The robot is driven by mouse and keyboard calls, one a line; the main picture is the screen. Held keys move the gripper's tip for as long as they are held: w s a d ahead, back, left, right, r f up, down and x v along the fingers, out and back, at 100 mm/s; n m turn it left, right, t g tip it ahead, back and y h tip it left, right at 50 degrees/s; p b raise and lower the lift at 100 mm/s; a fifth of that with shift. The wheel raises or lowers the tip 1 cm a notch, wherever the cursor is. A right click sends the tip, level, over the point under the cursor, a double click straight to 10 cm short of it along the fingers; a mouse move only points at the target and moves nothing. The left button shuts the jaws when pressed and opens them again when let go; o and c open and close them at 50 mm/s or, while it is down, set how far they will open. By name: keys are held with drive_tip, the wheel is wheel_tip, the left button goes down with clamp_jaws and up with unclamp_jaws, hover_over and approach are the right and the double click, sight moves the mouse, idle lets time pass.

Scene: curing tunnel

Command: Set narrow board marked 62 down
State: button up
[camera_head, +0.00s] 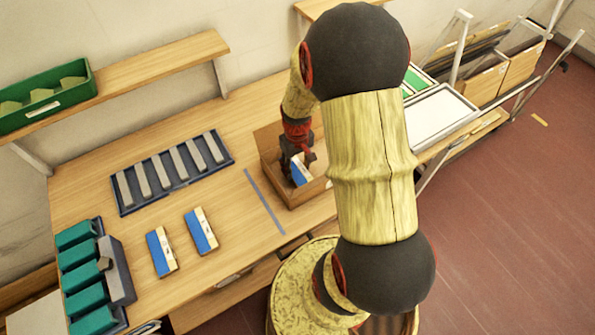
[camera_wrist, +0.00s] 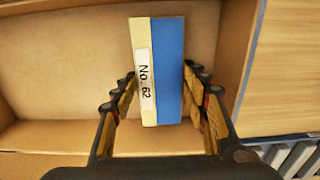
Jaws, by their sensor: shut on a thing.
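The narrow board marked 62 (camera_wrist: 168,72) is cream and blue, with a white label reading "No. 62" in the wrist view. My gripper (camera_wrist: 158,95) is shut on it, with one finger against each long side. In the head view the board (camera_head: 300,170) shows partly below my gripper (camera_head: 297,160), over the open brown cardboard box (camera_head: 308,192). The box also fills most of the wrist view (camera_wrist: 60,75). I cannot tell whether the board touches the box floor. My arm hides the right part of the box in the head view.
Two similar blue and cream boards lie on the table, one at left (camera_head: 161,252) and one beside it (camera_head: 201,231). A blue tray (camera_head: 120,208) holds several grey bars. Teal blocks (camera_head: 84,267) stand at the left edge. A green bin (camera_head: 90,78) sits on the shelf.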

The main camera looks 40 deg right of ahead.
sight(297, 170)
drive_tip(key=shift+f, duration=0.9)
drive_tip(key=shift+f, duration=0.2)
drive_tip(key=o, duration=1.2)
drive_tip(key=shift+c, duration=0.2)
drive_tip(key=shift+r, duration=0.15)
wheel_tip(297, 170, up, 12)
drive_tip(key=p, duration=0.2)
drive_tip(key=a+r+n+t, duration=0.1)
drive_tip(key=a+r+t, duration=0.1)
drive_tip(key=a+r, duration=1.05)
drive_tip(key=s+a+r+n+t, duration=0.1)
drive_tip(key=s+a+r+t, duration=0.2)
drive_tip(key=s+a+r, duration=0.5)
wheel_tip(297, 170, up, 2)
drive_tip(key=shift+a+r+n+t, duration=0.25)
drive_tip(key=shift+a+n+t, duration=0.05)
drive_tip(key=shift+a, duration=0.1)
